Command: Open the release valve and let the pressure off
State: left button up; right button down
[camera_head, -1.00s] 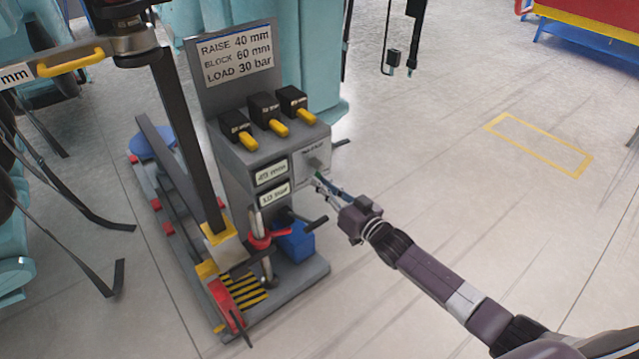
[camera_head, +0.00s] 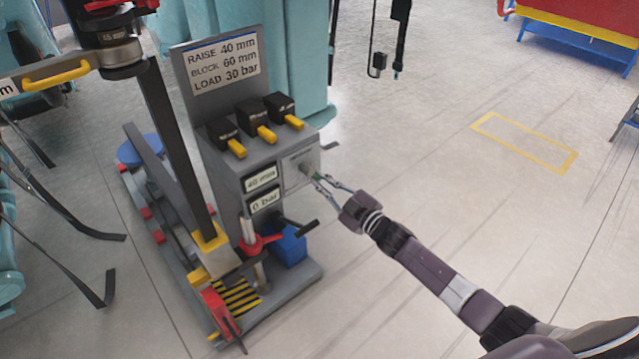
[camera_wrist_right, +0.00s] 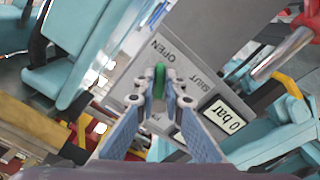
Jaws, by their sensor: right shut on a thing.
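The grey jack stand's side panel (camera_head: 296,168) carries the release valve. Its green handle (camera_wrist_right: 160,78) shows in the wrist view, near the OPEN label (camera_wrist_right: 162,48); the SHUT label (camera_wrist_right: 208,82) is to the right. My right gripper (camera_head: 318,181) is shut on the green handle, and its fingertips (camera_wrist_right: 160,90) stand on either side of it. The lower display (camera_head: 265,202) reads 0 bar, also in the wrist view (camera_wrist_right: 222,118). The upper display (camera_head: 261,178) appears to read 40 mm. My left gripper is not in view.
A sign (camera_head: 225,65) reads RAISE 40 mm, BLOCK 60 mm, LOAD 30 bar. Three black boxes with yellow levers (camera_head: 265,133) top the stand. A red-collared pump part (camera_head: 250,245) and blue box (camera_head: 290,248) stand below.

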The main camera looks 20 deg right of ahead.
jog(key=shift+d+r+n, duration=0.1)
jog(key=shift+d+n, duration=0.1)
jog(key=shift+n, duration=0.6)
jog(key=c, duration=2)
grip_release()
jog(key=v, duration=1.2)
jog(key=shift+r, duration=0.1)
